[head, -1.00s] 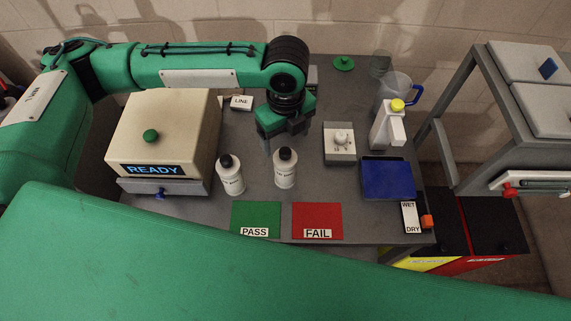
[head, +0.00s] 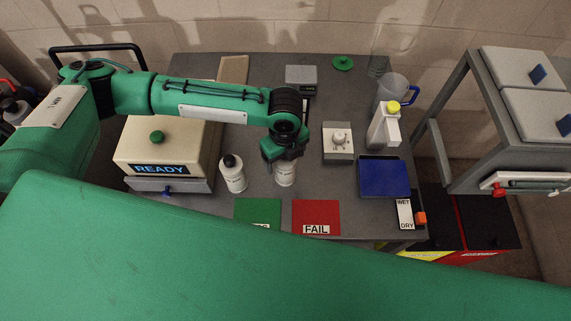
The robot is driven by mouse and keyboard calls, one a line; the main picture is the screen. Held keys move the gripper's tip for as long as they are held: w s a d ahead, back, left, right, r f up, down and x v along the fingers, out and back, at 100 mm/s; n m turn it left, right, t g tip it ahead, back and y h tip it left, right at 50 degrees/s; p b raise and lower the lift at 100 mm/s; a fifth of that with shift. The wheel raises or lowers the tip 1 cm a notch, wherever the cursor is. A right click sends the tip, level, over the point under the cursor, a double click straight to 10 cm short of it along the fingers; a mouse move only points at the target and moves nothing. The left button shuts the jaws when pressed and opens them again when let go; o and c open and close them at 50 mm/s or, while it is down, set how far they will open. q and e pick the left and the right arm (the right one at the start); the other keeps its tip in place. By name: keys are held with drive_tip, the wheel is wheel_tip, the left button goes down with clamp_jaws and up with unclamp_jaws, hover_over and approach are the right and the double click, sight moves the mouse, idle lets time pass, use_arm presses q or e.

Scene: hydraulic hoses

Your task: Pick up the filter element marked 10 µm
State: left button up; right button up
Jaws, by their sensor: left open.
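Two white bottle-shaped cylinders stand upright on the grey bench in the head view. The left one (head: 233,174) has a black top and a dark printed label too small to read, so I cannot tell which is marked 10 µm. The right one (head: 285,176) has its top hidden behind my left gripper (head: 283,158). My left gripper points down over it and is open; I cannot tell whether the fingers are around it or touching it. My right gripper is out of view.
A cream box reading READY (head: 165,150) stands at left. In front lie a green pad (head: 257,211) and a red FAIL pad (head: 316,216). To the right are a dial box (head: 338,143), a blue tray (head: 384,178), a yellow-capped bottle (head: 385,125) and a jug (head: 393,88).

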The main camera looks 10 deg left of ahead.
use_arm(q)
drive_tip(key=shift+c, duration=0.5)
drive_tip(key=c, duration=1.4)
